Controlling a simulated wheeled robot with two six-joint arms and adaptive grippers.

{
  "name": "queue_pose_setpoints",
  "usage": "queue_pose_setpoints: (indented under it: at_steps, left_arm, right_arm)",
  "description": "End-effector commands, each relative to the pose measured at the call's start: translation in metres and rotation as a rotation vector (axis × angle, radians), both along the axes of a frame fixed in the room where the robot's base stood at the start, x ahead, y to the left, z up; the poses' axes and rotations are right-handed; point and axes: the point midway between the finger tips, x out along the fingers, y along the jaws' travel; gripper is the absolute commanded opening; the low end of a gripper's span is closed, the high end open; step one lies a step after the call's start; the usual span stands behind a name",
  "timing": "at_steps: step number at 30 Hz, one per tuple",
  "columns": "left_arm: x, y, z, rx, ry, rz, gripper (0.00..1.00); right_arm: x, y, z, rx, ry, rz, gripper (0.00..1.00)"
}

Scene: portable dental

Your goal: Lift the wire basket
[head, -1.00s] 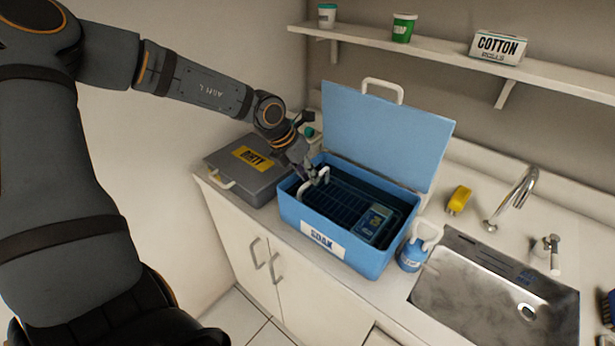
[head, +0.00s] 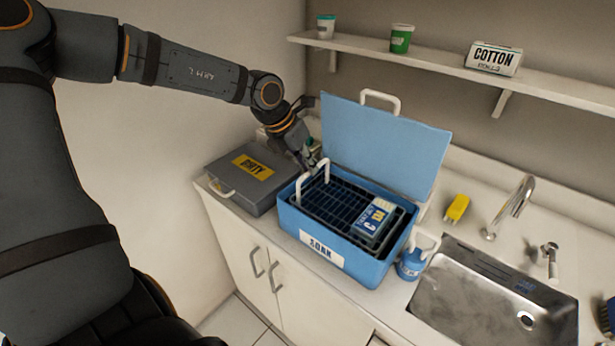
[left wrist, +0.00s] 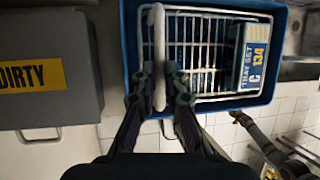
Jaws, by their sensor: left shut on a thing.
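The dark wire basket (head: 335,208) sits high inside the blue SOAK tub (head: 352,262), close to its rim, with a boxed tray set (head: 375,218) at its right end. In the left wrist view the basket's wires (left wrist: 198,55) and the tray set (left wrist: 254,60) show from above. My left gripper (head: 312,166) is shut on the basket's white handle (head: 313,180) at the left end. The handle also shows between the fingers in the left wrist view (left wrist: 159,50). My right gripper is not in view.
The tub's blue lid (head: 385,145) stands open behind. A grey DIRTY case (head: 240,185) is at left. A blue bottle (head: 411,264), a sink (head: 490,300) and a yellow object (head: 457,207) are at right. A shelf (head: 440,68) runs above.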

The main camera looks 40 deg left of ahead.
Motion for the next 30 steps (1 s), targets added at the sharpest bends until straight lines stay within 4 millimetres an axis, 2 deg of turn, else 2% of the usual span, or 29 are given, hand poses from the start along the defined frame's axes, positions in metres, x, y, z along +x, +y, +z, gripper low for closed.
queue_pose_setpoints:
  at_steps: [1,3,13,14,15,25,28,30]
  left_arm:
    - [0.001,0.000,0.012,0.001,-0.007,0.001,0.00]
    - [0.001,0.000,0.018,-0.001,-0.007,0.001,0.00]
    - [0.002,0.001,0.022,-0.001,-0.011,0.002,0.00]
    - [0.002,0.001,0.022,-0.001,-0.012,0.002,0.15]
    - [0.002,0.001,0.022,-0.001,-0.011,0.002,0.20]
    - [0.001,0.000,0.022,0.000,-0.006,0.001,0.20]
    - [0.001,0.000,0.034,0.001,-0.008,0.002,0.20]
    - [0.001,0.000,0.049,0.001,-0.010,0.002,0.20]
  right_arm:
    - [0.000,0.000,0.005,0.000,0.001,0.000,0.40]
    - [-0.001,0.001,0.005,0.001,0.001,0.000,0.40]
    - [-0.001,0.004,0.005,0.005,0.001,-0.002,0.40]
    - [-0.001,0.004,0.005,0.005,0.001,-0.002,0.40]
    - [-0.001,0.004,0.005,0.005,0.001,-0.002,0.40]
    - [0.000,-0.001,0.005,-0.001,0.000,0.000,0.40]
    - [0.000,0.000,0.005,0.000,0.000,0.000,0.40]
    - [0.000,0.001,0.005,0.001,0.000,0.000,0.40]
